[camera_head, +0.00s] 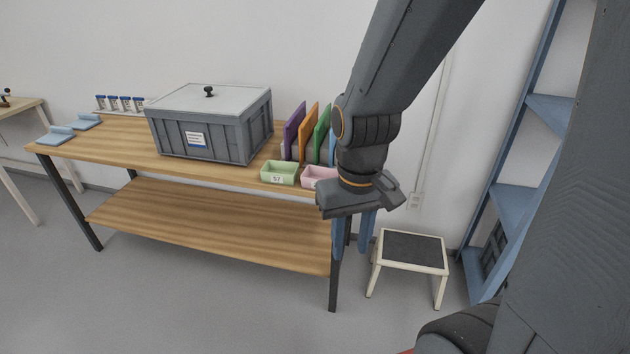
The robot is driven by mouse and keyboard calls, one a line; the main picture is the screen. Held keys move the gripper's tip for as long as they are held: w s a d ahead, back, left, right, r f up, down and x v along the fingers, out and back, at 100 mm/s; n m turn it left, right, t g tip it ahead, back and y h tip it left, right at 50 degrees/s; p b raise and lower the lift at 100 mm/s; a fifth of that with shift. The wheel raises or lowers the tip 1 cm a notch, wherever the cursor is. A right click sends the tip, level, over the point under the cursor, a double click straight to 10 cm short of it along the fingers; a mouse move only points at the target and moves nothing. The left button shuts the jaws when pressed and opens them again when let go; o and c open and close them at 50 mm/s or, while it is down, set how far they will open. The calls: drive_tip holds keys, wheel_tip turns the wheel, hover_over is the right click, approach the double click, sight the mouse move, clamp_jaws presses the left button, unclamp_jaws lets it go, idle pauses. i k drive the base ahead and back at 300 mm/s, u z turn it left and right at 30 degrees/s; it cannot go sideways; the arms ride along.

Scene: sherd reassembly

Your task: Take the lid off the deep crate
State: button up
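The deep crate (230,141) is a grey ribbed box with a white label on its front, standing on the wooden table. Its light grey lid (185,98) lies flat on top, with a dark knob (209,91) near the middle. My gripper (352,245) hangs fingers down to the right of the crate, in front of the table's right end. Its two blue fingers are apart, with a gap between them and nothing seen in it.
Upright coloured boards (295,130) stand right of the crate. A green bin (279,173) and a pink bin (318,176) sit at the table's front edge. Small jars (113,103) stand behind left. A step stool (412,250) and blue shelf (515,200) are at right.

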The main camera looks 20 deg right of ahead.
sight(230, 100)
drive_tip(key=u, duration=0.55)
drive_tip(key=k, duration=1.3)
drive_tip(key=u, duration=0.95)
drive_tip(key=i, duration=2.55)
drive_tip(key=z, duration=1.2)
drive_tip(key=i, duration=0.85)
drive_tip(key=z, duration=1.2)
drive_tip(key=i, duration=0.2)
drive_tip(key=z, duration=0.05)
